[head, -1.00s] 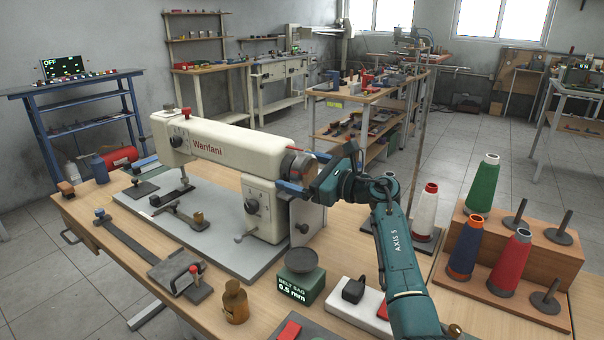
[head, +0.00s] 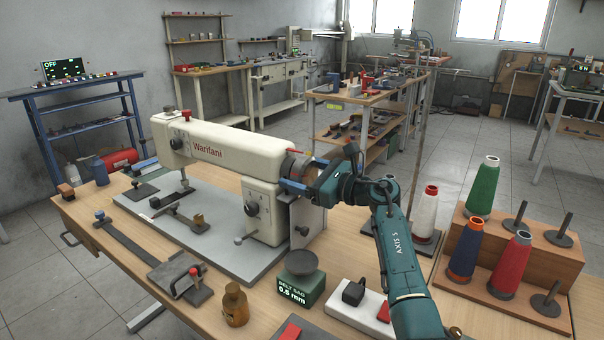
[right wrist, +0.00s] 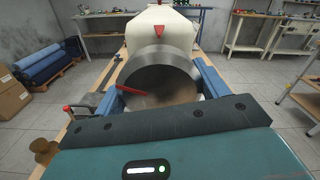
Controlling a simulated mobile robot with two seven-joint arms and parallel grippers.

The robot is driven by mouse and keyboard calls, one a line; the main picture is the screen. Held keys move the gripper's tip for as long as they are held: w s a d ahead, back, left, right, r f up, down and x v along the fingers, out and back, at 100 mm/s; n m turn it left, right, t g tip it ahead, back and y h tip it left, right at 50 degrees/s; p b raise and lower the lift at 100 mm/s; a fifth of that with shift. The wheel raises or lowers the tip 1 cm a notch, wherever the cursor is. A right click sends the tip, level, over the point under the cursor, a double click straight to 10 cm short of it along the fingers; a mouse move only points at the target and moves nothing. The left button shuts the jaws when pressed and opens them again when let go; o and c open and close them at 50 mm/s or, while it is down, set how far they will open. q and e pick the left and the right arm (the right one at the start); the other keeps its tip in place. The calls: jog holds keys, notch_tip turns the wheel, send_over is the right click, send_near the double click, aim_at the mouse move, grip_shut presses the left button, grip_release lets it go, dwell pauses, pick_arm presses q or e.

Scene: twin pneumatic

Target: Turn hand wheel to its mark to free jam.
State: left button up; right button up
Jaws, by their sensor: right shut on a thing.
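The cream sewing machine (head: 215,148) stands on its grey base plate, with the metal hand wheel (head: 296,163) at its right end. My right gripper (head: 299,171) is shut on the hand wheel, with a blue finger on each side of the rim. In the right wrist view the wheel (right wrist: 160,70) fills the space between the fingers. A red line (right wrist: 133,90) on the wheel's face points to the lower left. A red triangular mark (right wrist: 159,33) sits on the housing above the wheel, so the line and the mark are apart. My left gripper is not in view.
A dark green box with a round pan (head: 301,275) and a brown bottle (head: 235,304) stand in front of the machine. Thread cones, one of them red (head: 511,265), stand on a wooden rack to the right. A display (head: 65,69) at the far left reads OFF.

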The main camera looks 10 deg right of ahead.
jog(key=shift+f, duration=0.1)
jog(key=shift+m+p, duration=0.3)
jog(key=shift+m, duration=0.7)
jog(key=shift+r+m+p, duration=0.2)
jog(key=shift+m+p, duration=0.45)
jog(key=shift+m, duration=0.25)
jog(key=m+p, duration=0.3)
jog(key=m, duration=0.1)
jog(key=shift+m, duration=0.3)
jog(key=shift+m+p, duration=0.8)
jog(key=shift+m, duration=0.1)
jog(key=shift+m+p, duration=0.6)
jog(key=shift+m, duration=0.4)
jog(key=shift+m+p, duration=0.35)
jog(key=shift+m, duration=0.25)
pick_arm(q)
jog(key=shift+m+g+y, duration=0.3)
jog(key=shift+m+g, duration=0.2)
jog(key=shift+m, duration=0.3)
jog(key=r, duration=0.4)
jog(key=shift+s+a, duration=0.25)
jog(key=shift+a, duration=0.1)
pick_arm(e)
jog(key=shift+f, duration=0.1)
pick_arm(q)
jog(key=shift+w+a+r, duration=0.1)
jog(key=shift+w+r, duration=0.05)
